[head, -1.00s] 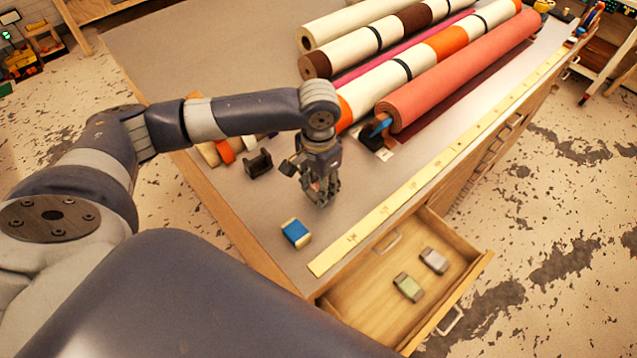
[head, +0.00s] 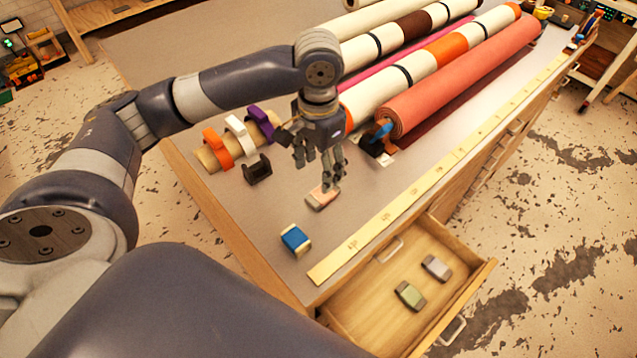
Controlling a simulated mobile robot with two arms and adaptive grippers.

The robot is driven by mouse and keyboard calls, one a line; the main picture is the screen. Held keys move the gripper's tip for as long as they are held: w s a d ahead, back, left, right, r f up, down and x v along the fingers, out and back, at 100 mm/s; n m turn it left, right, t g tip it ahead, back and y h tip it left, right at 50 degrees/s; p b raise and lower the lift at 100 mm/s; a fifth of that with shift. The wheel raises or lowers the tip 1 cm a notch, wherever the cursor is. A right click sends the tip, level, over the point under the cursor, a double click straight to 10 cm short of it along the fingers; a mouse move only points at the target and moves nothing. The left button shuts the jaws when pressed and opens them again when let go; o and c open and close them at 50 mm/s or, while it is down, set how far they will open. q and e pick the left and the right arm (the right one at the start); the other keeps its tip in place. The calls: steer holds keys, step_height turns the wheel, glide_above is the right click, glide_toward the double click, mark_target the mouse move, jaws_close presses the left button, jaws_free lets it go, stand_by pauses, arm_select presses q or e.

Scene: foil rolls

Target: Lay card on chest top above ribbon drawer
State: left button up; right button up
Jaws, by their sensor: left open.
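A small pinkish card (head: 322,197) with pale ends lies flat on the grey chest top (head: 352,213), on the side by the yellow ruler and the open drawer. My left gripper (head: 318,176) is open and empty just above the card, pointing down, with a small gap between fingers and card. The ribbon drawer (head: 376,310) is pulled out at the chest's near corner. My right gripper is out of view.
A blue block with pale ends (head: 295,240) sits near the card. A black holder (head: 257,169) and a tube with coloured rings (head: 217,157) lie to the left. Large foil rolls (head: 460,75) fill the back. A yellow ruler (head: 400,206) runs along the front edge.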

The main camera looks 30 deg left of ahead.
arm_select(q)
steer(key=shift+r, duration=1.65)
